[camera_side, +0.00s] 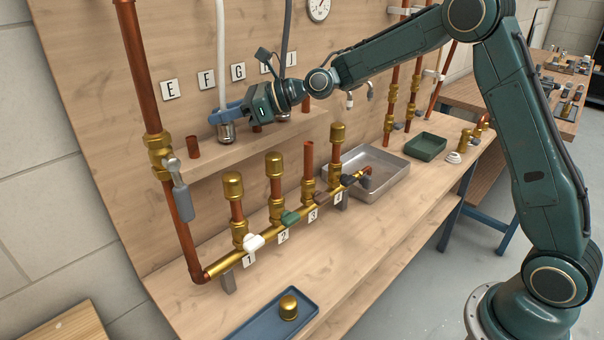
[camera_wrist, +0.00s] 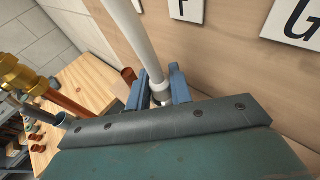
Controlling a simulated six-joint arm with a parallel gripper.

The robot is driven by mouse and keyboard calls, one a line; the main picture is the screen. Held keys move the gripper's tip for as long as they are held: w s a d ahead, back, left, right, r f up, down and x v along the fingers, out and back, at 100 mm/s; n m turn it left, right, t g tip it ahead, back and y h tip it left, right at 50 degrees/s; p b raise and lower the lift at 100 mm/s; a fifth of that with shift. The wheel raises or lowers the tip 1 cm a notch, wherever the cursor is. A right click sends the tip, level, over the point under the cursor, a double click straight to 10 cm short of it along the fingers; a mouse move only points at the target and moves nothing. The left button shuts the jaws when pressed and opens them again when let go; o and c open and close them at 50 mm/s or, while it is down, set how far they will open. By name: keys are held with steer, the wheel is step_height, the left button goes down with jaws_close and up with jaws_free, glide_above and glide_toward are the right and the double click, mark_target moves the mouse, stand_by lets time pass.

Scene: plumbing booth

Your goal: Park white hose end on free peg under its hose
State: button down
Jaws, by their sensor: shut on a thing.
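The white hose (camera_side: 221,60) hangs down the back board. Its silver end (camera_side: 226,132) is low at the shelf, below label F (camera_side: 206,78), and no copper shows under it. It looks set over the peg there, but I cannot tell how fully. My gripper (camera_side: 228,115) is shut around the hose end; in the wrist view its blue fingers (camera_wrist: 162,92) stand either side of the white hose (camera_wrist: 143,45). A bare copper peg (camera_side: 193,147) stands below label E (camera_side: 170,90). Another bare peg (camera_side: 306,103) is farther right. A peg near G is mostly hidden behind my gripper.
A grey hose (camera_side: 286,35) hangs right of my gripper. Below the shelf (camera_side: 180,170) runs a brass manifold (camera_side: 265,230) with several capped or open uprights. A grey basin (camera_side: 385,190) and a blue tray (camera_side: 250,335) with a brass cap lie on the bench.

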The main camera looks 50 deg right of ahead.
steer(key=shift+f, duration=0.25)
steer(key=c, duration=1.2)
jaws_free()
steer(key=shift+o, duration=0.2)
steer(key=shift+r, duration=0.1)
steer(key=shift+s+d, duration=0.1)
steer(key=v, duration=1.3)
steer(key=shift+s+d+r, duration=0.2)
steer(key=shift+r, duration=0.15)
steer(key=shift+r, duration=2.85)
steer(key=shift+a, duration=0.1)
